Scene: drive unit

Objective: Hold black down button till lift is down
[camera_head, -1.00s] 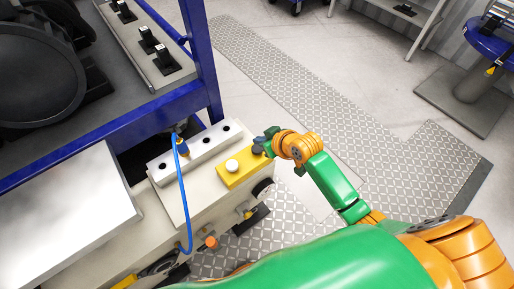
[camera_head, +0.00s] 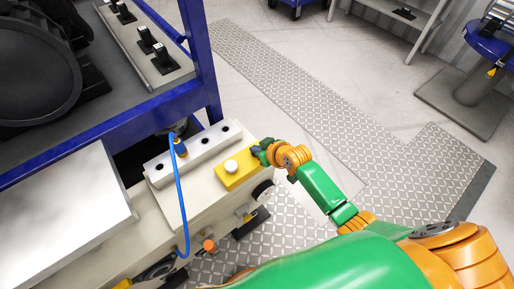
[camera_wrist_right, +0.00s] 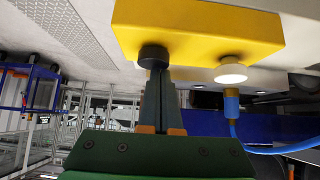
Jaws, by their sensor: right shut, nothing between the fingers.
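A yellow control box (camera_head: 228,181) sits on the corner of the cream machine base. It carries a white button (camera_head: 231,166) and a black button, which my right gripper largely covers in the head view. The right wrist view shows the black button (camera_wrist_right: 153,55) on the yellow box (camera_wrist_right: 215,30), beside the white button (camera_wrist_right: 230,71). My right gripper (camera_head: 259,151) is shut and empty. In the wrist view its fingertips (camera_wrist_right: 155,72) are at the black button and appear to touch it. How far the button is pressed cannot be told. My left gripper is not in view.
A blue frame (camera_head: 200,70) stands over the machine base at the left. A blue hose (camera_head: 181,205) runs beside the box. A silver block (camera_head: 60,205) is at the lower left. The patterned floor plate (camera_head: 290,85) on the right is clear.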

